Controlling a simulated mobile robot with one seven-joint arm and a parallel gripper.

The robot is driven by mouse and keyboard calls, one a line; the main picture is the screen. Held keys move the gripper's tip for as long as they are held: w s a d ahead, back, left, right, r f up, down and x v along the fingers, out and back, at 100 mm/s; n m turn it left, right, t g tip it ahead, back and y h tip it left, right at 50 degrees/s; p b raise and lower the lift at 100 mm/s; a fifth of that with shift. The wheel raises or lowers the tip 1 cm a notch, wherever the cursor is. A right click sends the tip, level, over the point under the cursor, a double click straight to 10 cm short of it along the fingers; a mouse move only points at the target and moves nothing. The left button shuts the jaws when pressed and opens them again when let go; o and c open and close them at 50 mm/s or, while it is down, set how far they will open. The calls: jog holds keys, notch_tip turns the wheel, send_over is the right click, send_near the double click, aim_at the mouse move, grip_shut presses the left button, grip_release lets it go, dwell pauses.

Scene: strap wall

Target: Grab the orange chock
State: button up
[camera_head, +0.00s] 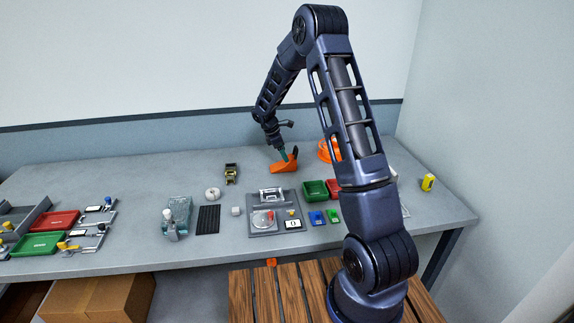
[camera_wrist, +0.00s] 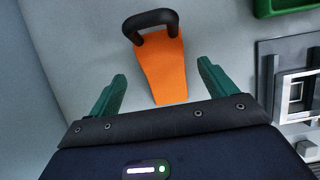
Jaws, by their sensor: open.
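The orange chock (camera_head: 284,166) lies on the grey table near the back, right below my gripper (camera_head: 282,155). In the wrist view the orange chock (camera_wrist: 165,72) is a tapered orange block with a black handle (camera_wrist: 150,24) across its far end. My gripper (camera_wrist: 160,84) has two green fingers spread wide, one on each side of the chock's near, narrower end. The fingers look apart from the chock, with nothing between them touching. How high the fingertips are above the table cannot be told.
An orange coiled item (camera_head: 325,150) stands to the right, partly behind my arm. A green tray (camera_head: 315,189) and a grey fixture (camera_head: 258,199) are in front. A yellow-black item (camera_head: 231,173) lies left.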

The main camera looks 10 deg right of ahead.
jog(key=shift+x, duration=2.85)
jog(key=shift+s+a, duration=0.1)
jog(key=shift+a, duration=0.05)
jog(key=c, duration=1.3)
